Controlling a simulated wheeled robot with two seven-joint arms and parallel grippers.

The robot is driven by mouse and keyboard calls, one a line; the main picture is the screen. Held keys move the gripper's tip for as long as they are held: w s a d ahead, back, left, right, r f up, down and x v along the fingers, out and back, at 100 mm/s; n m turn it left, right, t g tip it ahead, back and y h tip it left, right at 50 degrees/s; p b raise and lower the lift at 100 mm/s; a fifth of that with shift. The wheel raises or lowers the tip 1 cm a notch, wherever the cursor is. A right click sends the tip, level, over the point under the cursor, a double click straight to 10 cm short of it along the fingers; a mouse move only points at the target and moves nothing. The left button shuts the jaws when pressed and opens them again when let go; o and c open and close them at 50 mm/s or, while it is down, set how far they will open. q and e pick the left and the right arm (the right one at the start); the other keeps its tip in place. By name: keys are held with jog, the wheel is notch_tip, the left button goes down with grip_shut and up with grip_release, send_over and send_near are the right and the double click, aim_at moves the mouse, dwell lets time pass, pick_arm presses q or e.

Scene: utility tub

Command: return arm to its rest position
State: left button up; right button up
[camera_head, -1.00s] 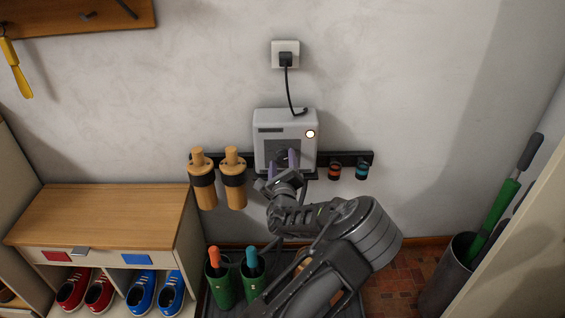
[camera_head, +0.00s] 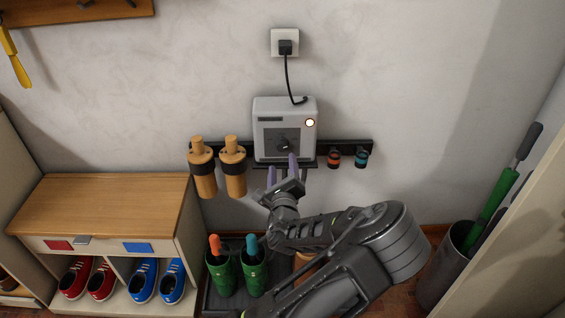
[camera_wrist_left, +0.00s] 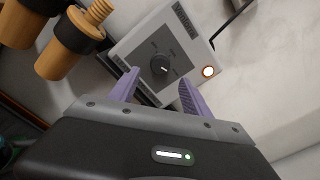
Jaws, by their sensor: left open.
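My left gripper (camera_head: 282,172) is in front of and slightly below the white wall device (camera_head: 262,108), with its purple fingers apart and nothing between them. In the left wrist view the open fingers (camera_wrist_left: 160,92) point toward the device's face, on either side of the line to its dark dial (camera_wrist_left: 161,66). A round light (camera_head: 310,123) glows on the device's upper right. The fingers look apart from the dial. My right gripper is not seen.

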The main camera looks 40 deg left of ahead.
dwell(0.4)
pick_arm(q)
jog(key=s+d+f+n+g+h, duration=0.2)
jog(key=s+d+f+n+g, duration=0.25)
jog(key=f, duration=0.65)
jog(key=s+d+f+n+g+h, duration=0.1)
jog(key=s+f+n+g+h, duration=0.3)
jog(key=s+f, duration=0.6)
jog(key=s+d+f+n+g+h, duration=0.1)
jog(key=s+d+f+n, duration=0.4)
jog(key=d+f, duration=0.35)
jog(key=s+d+r+n+g+h, duration=0.15)
jog(key=s+d+n+h, duration=0.3)
jog(key=d, duration=0.65)
jog(key=s+d+n+g+h, duration=0.25)
jog(key=s+d+n, duration=0.2)
jog(key=d, duration=0.55)
notch_tip(320, 180, up, 16)
jog(key=s+d+h+p, duration=0.1)
jog(key=d+p, duration=0.1)
jog(key=p, duration=1.3)
jog(key=shift+s+r+p, duration=0.25)
jog(key=shift+s+p, duration=0.05)
jog(key=shift+p, duration=0.1)
